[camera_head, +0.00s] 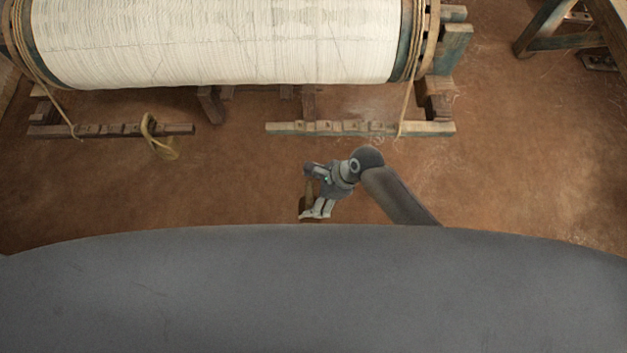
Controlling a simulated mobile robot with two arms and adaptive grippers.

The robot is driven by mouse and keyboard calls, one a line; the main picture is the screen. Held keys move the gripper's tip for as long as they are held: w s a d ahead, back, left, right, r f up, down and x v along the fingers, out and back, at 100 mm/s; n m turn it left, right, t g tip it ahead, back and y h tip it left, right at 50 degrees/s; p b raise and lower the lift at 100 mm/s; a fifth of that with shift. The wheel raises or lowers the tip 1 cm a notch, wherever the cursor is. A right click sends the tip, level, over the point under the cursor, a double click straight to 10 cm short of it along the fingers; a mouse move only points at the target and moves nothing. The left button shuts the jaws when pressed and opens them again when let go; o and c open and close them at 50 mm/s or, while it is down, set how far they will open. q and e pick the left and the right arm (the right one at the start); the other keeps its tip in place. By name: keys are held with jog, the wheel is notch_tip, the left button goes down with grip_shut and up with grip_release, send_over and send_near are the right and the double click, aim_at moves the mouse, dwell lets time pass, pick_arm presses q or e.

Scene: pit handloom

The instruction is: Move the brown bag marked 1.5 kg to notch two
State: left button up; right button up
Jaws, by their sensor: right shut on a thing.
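My right gripper (309,191) is low over the earth floor, in front of the loom, its arm coming in from the right. It is shut on a small brown thing (306,202), which looks like the brown bag. It is mostly hidden by the fingers, and no marking can be read. Two notched wooden bars lie beyond the gripper: a left bar (102,130) and a right bar (348,129). The gripper is apart from both, nearer the right one. No notch number can be read. My left gripper is not in view.
A large roll of white warp (215,40) spans the loom above the bars. Floor (520,150) is clear at the right.

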jog(key=shift+s+a+r+p, duration=0.1)
jog(key=shift+s+r+p, duration=0.15)
jog(key=shift+s+p, duration=0.45)
jog(key=shift+s+a+r+p, duration=0.1)
jog(key=shift+s+r+p, duration=0.15)
jog(key=shift+s+p, duration=1.2)
jog(key=shift+s, duration=0.55)
jog(key=shift+d, duration=0.1)
